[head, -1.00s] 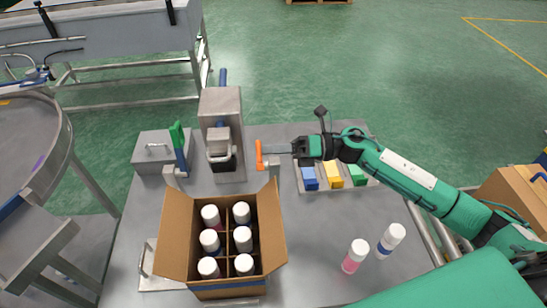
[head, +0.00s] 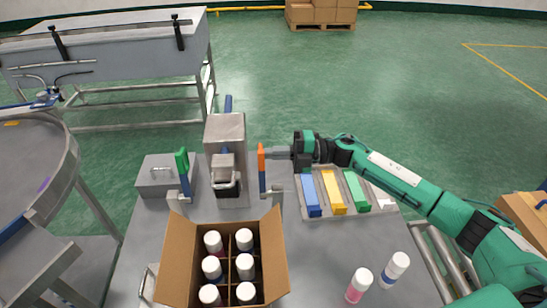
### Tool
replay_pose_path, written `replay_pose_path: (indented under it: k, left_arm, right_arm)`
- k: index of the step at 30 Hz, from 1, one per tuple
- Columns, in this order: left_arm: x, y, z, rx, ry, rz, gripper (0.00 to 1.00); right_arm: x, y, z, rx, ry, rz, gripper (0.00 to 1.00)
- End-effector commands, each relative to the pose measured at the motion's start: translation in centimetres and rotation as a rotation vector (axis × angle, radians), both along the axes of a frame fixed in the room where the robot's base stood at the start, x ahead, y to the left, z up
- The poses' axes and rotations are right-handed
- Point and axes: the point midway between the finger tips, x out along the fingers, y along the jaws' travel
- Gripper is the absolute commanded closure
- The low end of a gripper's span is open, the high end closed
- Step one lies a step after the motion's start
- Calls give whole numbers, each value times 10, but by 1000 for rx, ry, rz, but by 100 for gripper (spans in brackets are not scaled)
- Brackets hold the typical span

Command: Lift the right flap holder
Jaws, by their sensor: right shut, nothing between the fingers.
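The right flap holder (head: 262,180) has an orange upper part and a blue stem. It stands roughly upright just behind the right rear corner of the open carton (head: 179,248). My right gripper (head: 268,153) is shut and empty, its fingertips at the right side of the orange part, touching it or very close. The left flap holder (head: 184,175), green with a blue stem, also stands upright, on the other side. The carton has dividers and several white-capped cans (head: 213,241) inside. My left gripper is out of view.
A metal crimping machine (head: 226,135) stands between the holders. Blue, yellow and green pieces (head: 332,191) lie in a tray right of the right holder. Two loose cans (head: 359,284) stand at the table's front right. A metal box (head: 155,180) sits at left.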

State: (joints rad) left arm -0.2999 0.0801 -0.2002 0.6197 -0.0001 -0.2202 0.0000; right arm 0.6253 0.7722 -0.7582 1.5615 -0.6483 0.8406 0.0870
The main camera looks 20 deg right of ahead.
Motion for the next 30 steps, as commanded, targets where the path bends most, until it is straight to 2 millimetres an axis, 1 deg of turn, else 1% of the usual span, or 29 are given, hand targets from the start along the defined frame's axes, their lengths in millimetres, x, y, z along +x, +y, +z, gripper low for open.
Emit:
replay_pose_path:
  k: [6, 23, 30]
  left_arm:
    - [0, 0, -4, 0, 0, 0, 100]
    - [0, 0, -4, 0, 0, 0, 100]
    - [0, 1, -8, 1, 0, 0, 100]
  right_arm:
    - [6, -1, -3, -1, -3, 0, 100]
    - [7, -2, -4, -2, -4, 0, 100]
    - [7, -8, -5, -2, -4, 0, 100]
